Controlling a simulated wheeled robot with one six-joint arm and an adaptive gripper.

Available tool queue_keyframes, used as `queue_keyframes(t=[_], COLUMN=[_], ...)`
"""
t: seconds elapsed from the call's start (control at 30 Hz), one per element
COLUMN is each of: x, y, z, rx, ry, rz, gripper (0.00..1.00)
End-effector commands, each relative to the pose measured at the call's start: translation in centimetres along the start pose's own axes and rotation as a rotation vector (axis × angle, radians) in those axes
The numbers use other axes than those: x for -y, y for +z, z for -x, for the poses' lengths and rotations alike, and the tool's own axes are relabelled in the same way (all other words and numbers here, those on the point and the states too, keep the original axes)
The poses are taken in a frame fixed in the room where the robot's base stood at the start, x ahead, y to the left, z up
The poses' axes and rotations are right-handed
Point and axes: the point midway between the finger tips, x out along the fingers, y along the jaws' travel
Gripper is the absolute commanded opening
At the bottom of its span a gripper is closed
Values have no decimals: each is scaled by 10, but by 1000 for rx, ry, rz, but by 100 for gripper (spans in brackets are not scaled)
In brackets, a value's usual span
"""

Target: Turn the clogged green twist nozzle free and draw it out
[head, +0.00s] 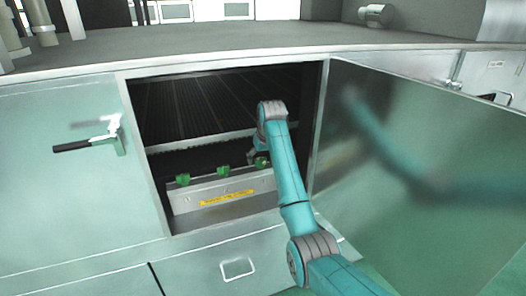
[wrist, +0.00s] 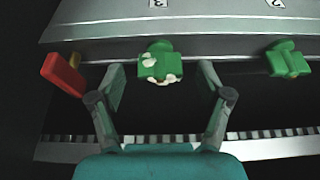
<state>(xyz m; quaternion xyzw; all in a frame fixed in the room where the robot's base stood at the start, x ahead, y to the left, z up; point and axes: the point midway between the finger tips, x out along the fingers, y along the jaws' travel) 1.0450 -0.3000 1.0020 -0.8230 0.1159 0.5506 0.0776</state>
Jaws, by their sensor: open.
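The clogged green nozzle (wrist: 158,64) has pale crust on its lower edge and sits on a metal bar below a mark "3" in the wrist view. In the head view it appears to be the rightmost green nozzle (head: 263,162), partly hidden by my arm. My gripper (wrist: 162,68) is open, one finger on each side of this nozzle, with visible gaps. A clean green nozzle (wrist: 288,60) sits to its right, by a mark "2". In the head view, my gripper (head: 254,157) is inside the open cabinet.
A red handle-like part (wrist: 63,74) sticks out left of my gripper. The open door (head: 420,150) is right of my arm.

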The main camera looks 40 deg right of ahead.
Motion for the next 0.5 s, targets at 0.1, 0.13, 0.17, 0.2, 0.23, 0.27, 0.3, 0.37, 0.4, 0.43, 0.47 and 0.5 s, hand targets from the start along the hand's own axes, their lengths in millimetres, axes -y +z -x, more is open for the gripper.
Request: queue_keyframes(t=[0.1, 0.13, 0.17, 0.2, 0.23, 0.27, 0.3, 0.37, 0.4, 0.43, 0.47, 0.5], x=[0, 0, 0, 0, 0, 0, 0, 0, 0, 0, 0, 0], y=[0, 0, 0, 0, 0, 0, 0, 0, 0, 0, 0, 0], z=[-11, -12, -14, -15, -16, -17, -17, -17, -17, -17, -17, -17], rx=[0, 0, 1, 0, 0, -1, -1, -1, -1, -1, -1, -1], ry=[0, 0, 0, 0, 0, 0, 0, 0, 0, 0, 0, 0], rz=[0, 0, 0, 0, 0, 0, 0, 0, 0, 0, 0, 0], gripper=[77, 77, 77, 77, 77, 77, 77, 77, 77, 77, 77, 77])
